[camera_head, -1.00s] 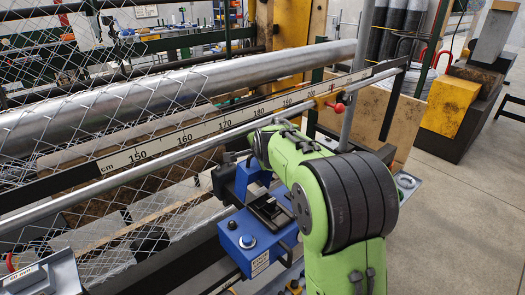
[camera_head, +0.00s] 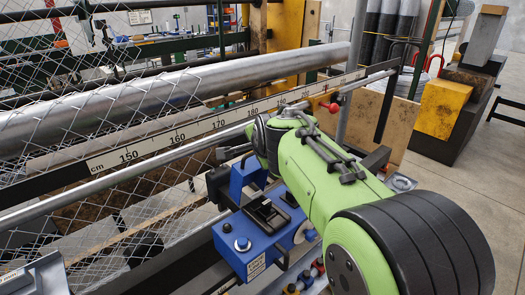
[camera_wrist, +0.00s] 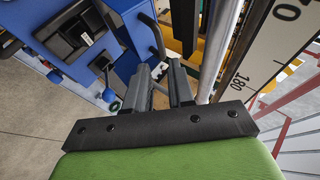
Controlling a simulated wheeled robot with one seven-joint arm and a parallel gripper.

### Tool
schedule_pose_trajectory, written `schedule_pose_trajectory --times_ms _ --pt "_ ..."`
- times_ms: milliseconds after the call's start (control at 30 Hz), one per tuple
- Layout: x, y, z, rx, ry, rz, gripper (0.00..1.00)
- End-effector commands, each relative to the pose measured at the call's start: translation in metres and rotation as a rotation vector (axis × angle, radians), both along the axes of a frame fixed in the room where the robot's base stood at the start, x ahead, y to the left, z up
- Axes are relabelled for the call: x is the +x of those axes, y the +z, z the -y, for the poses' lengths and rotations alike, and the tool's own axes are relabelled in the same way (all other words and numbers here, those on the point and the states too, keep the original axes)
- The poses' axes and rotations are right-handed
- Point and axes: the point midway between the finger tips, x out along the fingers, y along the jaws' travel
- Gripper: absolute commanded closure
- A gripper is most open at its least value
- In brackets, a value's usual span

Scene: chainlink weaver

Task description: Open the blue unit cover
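In the head view my wrist hides part of the unit's far side.
A ruler strip (camera_head: 180,134) and a thin metal rod (camera_head: 110,180) run close along my gripper. A red knob (camera_head: 334,107) stands near the rod.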

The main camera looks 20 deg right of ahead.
Motion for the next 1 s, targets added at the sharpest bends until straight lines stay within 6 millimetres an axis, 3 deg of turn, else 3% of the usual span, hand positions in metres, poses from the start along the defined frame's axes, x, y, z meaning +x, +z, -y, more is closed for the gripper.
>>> schedule_pose_trajectory --times_ms 100,300,800,867,967,1000 --pt "-0.024 0.018 -0.005 0.000 0.002 0.004 0.77" --pt "-0.046 0.037 -0.009 0.000 0.001 0.000 0.77" --pt "-0.051 0.037 -0.010 -0.008 0.009 -0.006 0.77" --pt "-0.063 0.030 -0.013 -0.046 0.051 -0.029 0.77" --pt "-0.110 0.000 -0.025 -0.192 0.222 -0.119 0.77" --pt "-0.135 -0.017 -0.031 -0.267 0.318 -0.165 0.77"
